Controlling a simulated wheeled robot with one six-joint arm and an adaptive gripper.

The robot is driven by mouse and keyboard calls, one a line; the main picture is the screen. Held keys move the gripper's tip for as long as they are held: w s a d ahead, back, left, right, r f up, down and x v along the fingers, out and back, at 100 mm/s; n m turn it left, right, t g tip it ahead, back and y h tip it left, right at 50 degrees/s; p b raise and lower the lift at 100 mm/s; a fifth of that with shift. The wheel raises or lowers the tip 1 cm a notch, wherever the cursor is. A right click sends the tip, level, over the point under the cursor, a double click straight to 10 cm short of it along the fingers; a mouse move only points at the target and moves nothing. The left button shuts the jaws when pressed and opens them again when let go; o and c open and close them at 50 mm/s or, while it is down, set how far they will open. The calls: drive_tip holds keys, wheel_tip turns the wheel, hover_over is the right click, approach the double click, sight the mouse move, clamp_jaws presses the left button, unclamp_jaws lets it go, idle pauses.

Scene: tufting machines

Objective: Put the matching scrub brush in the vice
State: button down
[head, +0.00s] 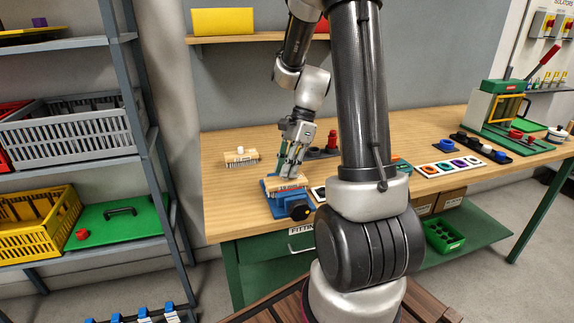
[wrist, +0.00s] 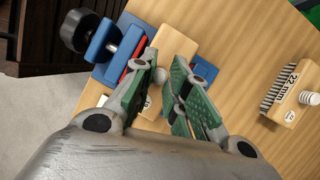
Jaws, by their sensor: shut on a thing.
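A blue vice (head: 280,206) with a black handle knob stands at the front left of the workbench. It also shows in the wrist view (wrist: 101,42), with red jaw pads. My gripper (head: 291,166) points down over the vice and is shut on a wooden scrub brush (head: 286,185). The wooden block of this brush (wrist: 172,33) lies across the vice jaws; I cannot tell whether it rests fully between them. A second scrub brush (head: 241,156), marked 22 mm in the wrist view (wrist: 290,92), lies apart on the bench.
The wooden workbench (head: 222,195) has free room around the second brush. Red and dark pieces (head: 331,141) stand behind the vice. A white strip with coloured rings (head: 450,166) and a green press (head: 492,112) are farther right. A shelf with crates (head: 72,130) is left.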

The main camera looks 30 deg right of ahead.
drive_tip(key=shift+f, duration=0.1)
idle(0.7)
drive_tip(key=c, duration=1)
unclamp_jaws()
drive_tip(key=shift+r, duration=3.55)
